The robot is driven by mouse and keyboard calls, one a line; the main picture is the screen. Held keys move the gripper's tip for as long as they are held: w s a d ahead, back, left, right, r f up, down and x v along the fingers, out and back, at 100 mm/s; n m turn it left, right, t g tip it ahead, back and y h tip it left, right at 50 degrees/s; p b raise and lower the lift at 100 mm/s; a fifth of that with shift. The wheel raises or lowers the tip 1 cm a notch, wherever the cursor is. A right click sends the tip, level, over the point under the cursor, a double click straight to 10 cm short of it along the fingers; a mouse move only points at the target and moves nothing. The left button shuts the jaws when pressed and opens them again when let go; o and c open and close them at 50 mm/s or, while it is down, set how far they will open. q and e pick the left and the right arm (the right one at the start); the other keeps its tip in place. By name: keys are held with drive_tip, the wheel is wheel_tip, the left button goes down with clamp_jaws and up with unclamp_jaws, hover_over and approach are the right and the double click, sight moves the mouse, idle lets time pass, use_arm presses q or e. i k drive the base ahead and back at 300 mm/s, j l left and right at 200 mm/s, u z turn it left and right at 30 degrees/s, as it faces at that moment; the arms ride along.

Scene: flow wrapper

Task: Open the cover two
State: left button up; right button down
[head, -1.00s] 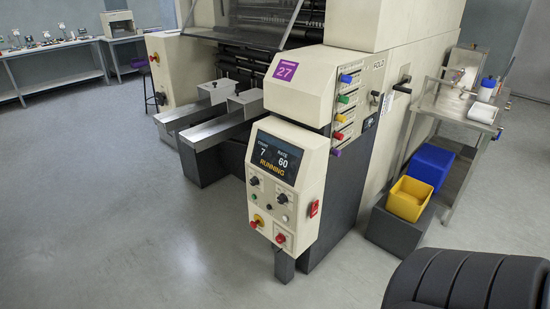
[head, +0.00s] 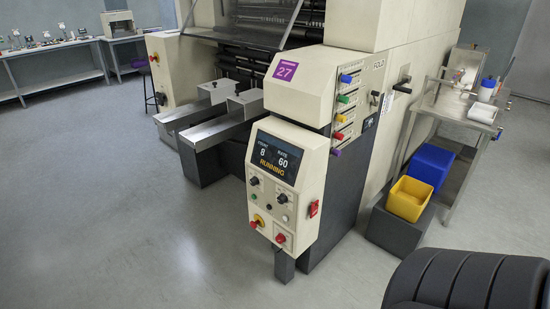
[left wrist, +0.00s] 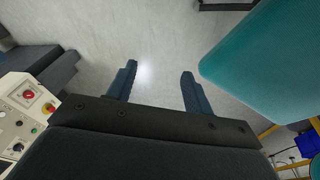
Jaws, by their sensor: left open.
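The machine (head: 390,50), cream and dark grey and marked 27, stands in the middle of the head view. A dark, tilted guard panel (head: 245,35) hangs at its upper front; I cannot tell which part is cover two. The control panel (head: 278,180) reads count 8, rate 60, RUNNING. My left gripper (left wrist: 160,78) shows only in the left wrist view, open and empty above bare floor. The control panel's edge also shows in that view (left wrist: 22,115), left of the gripper. My right gripper is in no frame.
A teal rounded thing (left wrist: 270,70) is close to the right of my left gripper. A yellow bin (head: 408,200) and a blue bin (head: 430,165) stand beside the machine, by a metal side table (head: 450,110). A long bench (head: 60,75) is far left. The left floor is clear.

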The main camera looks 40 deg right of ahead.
sight(252, 101)
drive_tip(key=z, duration=1.3)
